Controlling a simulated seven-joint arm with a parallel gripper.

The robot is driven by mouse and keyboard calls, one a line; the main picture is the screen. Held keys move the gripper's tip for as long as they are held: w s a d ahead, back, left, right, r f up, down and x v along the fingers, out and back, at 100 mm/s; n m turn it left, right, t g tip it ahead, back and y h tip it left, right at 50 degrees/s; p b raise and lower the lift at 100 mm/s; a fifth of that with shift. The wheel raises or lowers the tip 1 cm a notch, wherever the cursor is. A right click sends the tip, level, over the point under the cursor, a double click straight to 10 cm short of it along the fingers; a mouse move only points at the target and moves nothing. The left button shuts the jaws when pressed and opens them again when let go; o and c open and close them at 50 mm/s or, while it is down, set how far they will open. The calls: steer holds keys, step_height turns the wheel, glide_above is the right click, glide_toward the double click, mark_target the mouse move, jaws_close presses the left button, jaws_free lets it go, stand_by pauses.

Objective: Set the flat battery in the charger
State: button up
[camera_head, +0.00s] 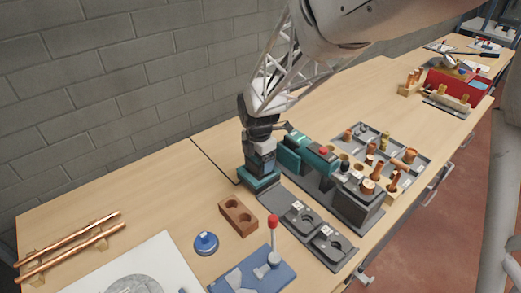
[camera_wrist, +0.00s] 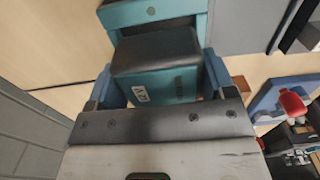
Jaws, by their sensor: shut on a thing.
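My gripper (camera_head: 261,150) points down at the back of the bench, shut on a teal-and-black battery (camera_head: 260,182). In the wrist view the battery (camera_wrist: 160,85) sits between the two blue fingers, its dark top and a small white label showing. Its wider teal end extends beyond the fingers. I cannot tell whether its lower end touches the bench. A dark unit with two bays, which looks like the charger (camera_head: 316,232), lies to the right and nearer the front edge. Both bays look empty. The battery is apart from it.
A teal power tool (camera_head: 312,152) and a tray of copper fittings (camera_head: 385,150) are to the right. Copper pipes (camera_head: 70,248) lie left.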

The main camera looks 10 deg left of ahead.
steer(key=shift+f, duration=1.1)
stand_by(0.6)
steer(key=o, duration=1.1)
steer(key=shift+r, duration=3.9)
